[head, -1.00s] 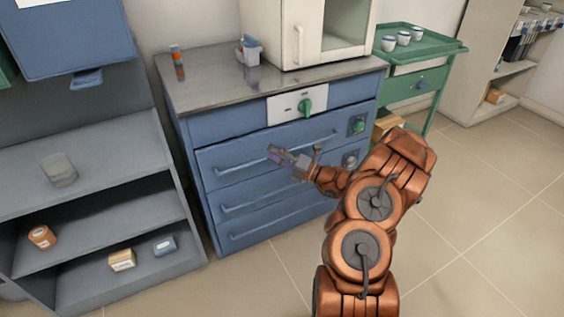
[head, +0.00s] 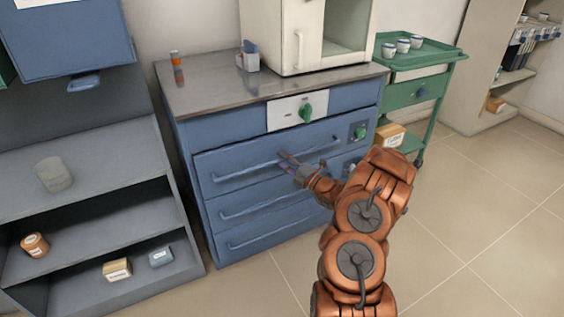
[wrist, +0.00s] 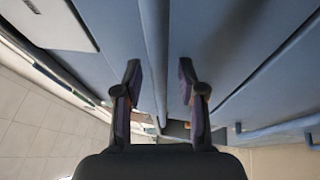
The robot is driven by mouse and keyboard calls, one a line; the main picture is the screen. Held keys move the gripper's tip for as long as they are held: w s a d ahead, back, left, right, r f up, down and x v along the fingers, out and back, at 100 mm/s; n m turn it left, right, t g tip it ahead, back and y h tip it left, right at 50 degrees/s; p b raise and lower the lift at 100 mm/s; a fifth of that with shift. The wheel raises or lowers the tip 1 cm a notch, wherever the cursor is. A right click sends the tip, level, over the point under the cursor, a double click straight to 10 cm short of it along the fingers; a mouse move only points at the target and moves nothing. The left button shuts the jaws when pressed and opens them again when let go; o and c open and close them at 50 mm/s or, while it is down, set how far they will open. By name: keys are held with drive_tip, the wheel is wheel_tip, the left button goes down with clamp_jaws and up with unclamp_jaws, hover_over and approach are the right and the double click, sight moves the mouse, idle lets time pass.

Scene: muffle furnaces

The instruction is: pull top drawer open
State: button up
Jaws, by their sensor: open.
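The blue cabinet's top drawer (head: 235,158) has a long horizontal bar handle (head: 245,171) across its front. The drawer front looks almost flush with the cabinet; a small gap is hard to judge. My gripper (head: 285,158) is at the handle, right of its middle, and its fingertips cover a short stretch of the bar. In the wrist view, the handle (wrist: 154,45) runs between the two open fingers of my gripper (wrist: 160,78). There is space on both sides of the bar, and no clear contact shows.
Two more drawers with bar handles (head: 265,205) lie below. A panel with a green knob (head: 305,112) is above. A green cart (head: 430,75) stands right, an open grey shelf (head: 110,150) left. The floor (head: 480,210) at right is clear.

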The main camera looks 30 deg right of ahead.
drive_tip(key=shift+w+a, duration=0.1)
drive_tip(key=shift+w, duration=0.1)
clamp_jaws()
idle(0.3)
idle(0.3)
